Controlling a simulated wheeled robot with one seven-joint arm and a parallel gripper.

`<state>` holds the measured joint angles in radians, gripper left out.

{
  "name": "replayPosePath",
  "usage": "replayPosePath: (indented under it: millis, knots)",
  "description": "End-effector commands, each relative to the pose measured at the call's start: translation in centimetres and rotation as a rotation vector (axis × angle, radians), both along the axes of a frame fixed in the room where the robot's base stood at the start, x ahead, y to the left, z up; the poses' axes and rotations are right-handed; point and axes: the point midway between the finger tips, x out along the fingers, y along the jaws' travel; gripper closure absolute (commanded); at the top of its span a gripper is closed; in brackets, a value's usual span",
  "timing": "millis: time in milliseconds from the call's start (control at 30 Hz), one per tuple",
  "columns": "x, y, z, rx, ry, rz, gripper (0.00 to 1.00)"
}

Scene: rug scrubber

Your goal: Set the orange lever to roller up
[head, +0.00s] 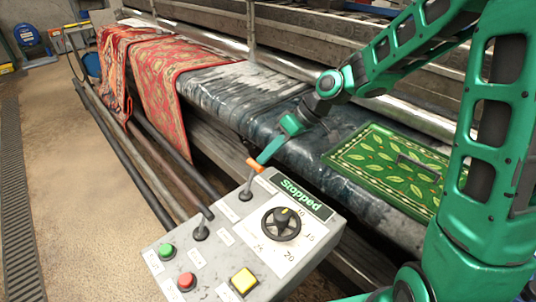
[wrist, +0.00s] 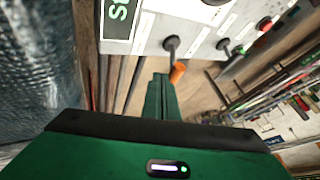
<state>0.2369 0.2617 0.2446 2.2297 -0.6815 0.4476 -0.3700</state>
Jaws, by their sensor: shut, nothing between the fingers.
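The orange lever (head: 255,165) stands at the upper left of the grey control panel (head: 212,262), its grey shaft rising from the panel to an orange tip. In the wrist view the orange tip (wrist: 178,72) is just right of my fingertips. My gripper (head: 264,158) is shut and empty, its fingertips right beside the orange tip in the head view. I cannot tell whether they touch it. The small labels around the lever are too small to read.
The panel carries a "Stopped" display (head: 302,197), a black dial (head: 281,224), a second lever (head: 201,232), and green (head: 167,250), red (head: 186,281) and yellow (head: 244,281) buttons. Red rugs (head: 177,85) and a green rug (head: 388,170) lie on the machine behind.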

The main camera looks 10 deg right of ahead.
Motion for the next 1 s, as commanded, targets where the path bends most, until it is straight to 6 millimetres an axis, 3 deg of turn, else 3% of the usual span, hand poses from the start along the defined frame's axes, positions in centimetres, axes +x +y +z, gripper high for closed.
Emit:
replayPosePath:
  millis: [567,1000]
  knots:
    - [-1.0,1.5,1.0,-0.105,-0.073,0.007,1.0]
    - [-3.4,5.2,2.3,-0.375,-0.257,0.01,1.0]
